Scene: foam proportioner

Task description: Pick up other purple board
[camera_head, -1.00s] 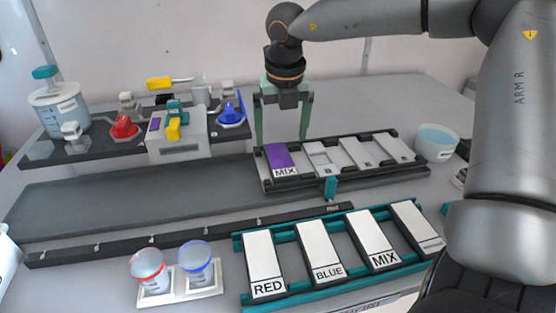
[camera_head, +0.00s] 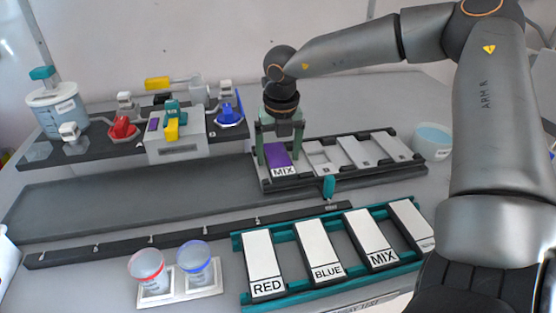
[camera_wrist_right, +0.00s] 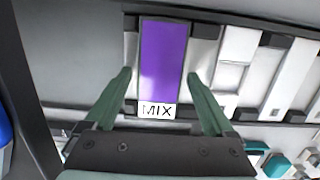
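A purple board labelled MIX (camera_head: 281,160) lies in the leftmost slot of the dark rack (camera_head: 345,180) in the head view. It also shows in the right wrist view (camera_wrist_right: 163,62), flat in its slot. My right gripper (camera_head: 279,160) is over this board with its green fingers spread, one on each side of it. In the right wrist view the fingertips (camera_wrist_right: 160,75) stand apart from the board's edges, with a gap on both sides. The gripper holds nothing. My left gripper is in neither view.
The other rack slots hold grey pieces. A teal rack (camera_head: 340,287) in front holds white boards labelled RED, BLUE and MIX, plus another board. A bowl (camera_head: 433,141) stands right of the dark rack. A grey station with red and blue parts (camera_head: 178,143) is at left.

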